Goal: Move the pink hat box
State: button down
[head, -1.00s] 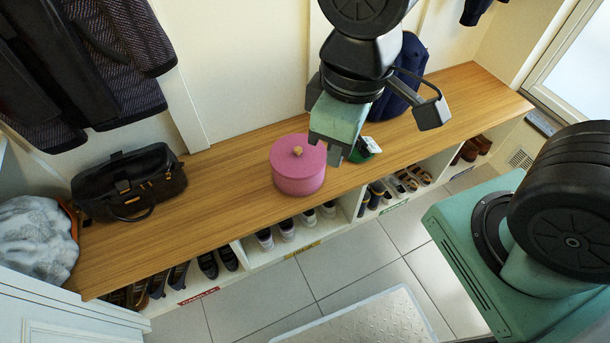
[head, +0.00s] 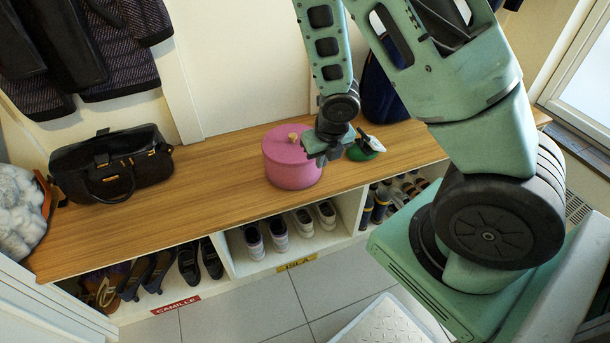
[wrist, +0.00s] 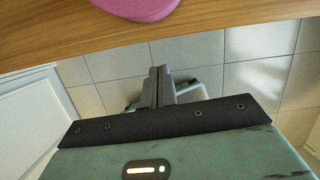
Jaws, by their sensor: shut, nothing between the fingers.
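The pink hat box (head: 292,160) is a round lidded box with a small wooden knob, upright on the wooden bench top. In the head view my gripper (head: 322,160) is at the box's right side, close against it in the picture and hiding part of that side; I cannot tell whether they touch. In the wrist view the gripper's fingers (wrist: 160,84) are together and empty, and the edge of the pink hat box (wrist: 138,8) shows at the top, beyond the fingertips.
The wooden bench (head: 215,165) is clear left of the box up to a black handbag (head: 112,165). A green item (head: 362,150) lies right of my gripper, with a dark blue bag (head: 388,85) behind. Shoe cubbies with labels (head: 297,263) are below. A white step (head: 385,322) is on the floor.

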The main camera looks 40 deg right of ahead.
jog(key=b, duration=0.3)
send_near(295, 179)
jog(key=s+d+f, duration=0.3)
jog(key=s+f, duration=0.1)
jog(key=s, duration=0.1)
jog(key=shift+w+d+f+p, duration=0.1)
jog(key=shift+w+p, duration=0.1)
jog(key=shift+w, duration=0.8)
jog(key=shift+w+d+f+p, duration=0.1)
jog(key=shift+w+f+p, duration=0.05)
jog(key=shift+w, duration=0.85)
